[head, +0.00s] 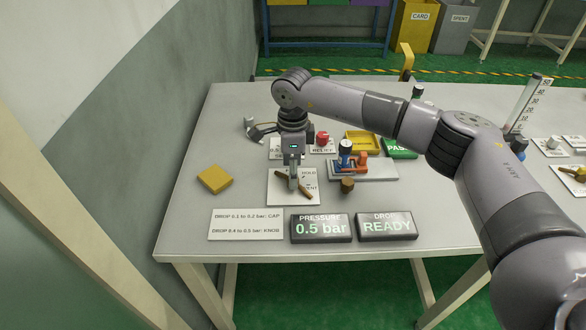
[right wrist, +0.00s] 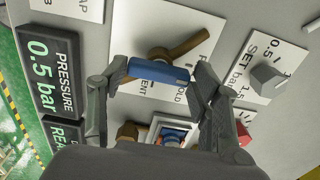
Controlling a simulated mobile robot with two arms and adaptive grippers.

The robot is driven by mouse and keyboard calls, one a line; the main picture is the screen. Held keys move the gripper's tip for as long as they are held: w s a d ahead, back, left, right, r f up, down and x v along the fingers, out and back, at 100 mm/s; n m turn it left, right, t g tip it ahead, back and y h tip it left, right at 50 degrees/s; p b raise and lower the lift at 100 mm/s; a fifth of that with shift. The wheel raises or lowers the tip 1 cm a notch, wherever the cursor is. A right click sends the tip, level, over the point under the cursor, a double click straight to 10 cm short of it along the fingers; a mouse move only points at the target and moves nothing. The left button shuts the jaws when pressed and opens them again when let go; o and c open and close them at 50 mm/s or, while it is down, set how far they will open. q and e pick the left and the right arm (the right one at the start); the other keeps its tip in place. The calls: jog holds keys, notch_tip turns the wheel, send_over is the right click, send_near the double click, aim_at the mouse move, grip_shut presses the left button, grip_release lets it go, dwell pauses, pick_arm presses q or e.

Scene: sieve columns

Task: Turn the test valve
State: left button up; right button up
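The test valve has a brown lever (head: 306,191) on a white plate (head: 275,199) marked HOLD and VENT. The lever also shows in the right wrist view (right wrist: 188,45), lying slanted across the plate. My right gripper (head: 293,182) points down over the middle of the valve and hides the lever's centre. In the right wrist view my right gripper (right wrist: 159,72) has its fingertips at the two ends of a blue bar (right wrist: 158,71), in front of the lever. They appear to touch it. My left gripper is not in view.
A pressure display (head: 321,228) reads 0.5 bar, and a drop display (head: 386,225) reads READY. A fixture (head: 375,170) with blue and orange parts, a brown knob (head: 347,186) and a red knob (head: 322,138) stand close by. A yellow block (head: 214,179) lies left.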

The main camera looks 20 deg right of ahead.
jog(key=o, duration=0.3)
jog(key=shift+o, duration=0.2)
notch_tip(320, 180, up, 12)
dwell(0.5)
dwell(0.3)
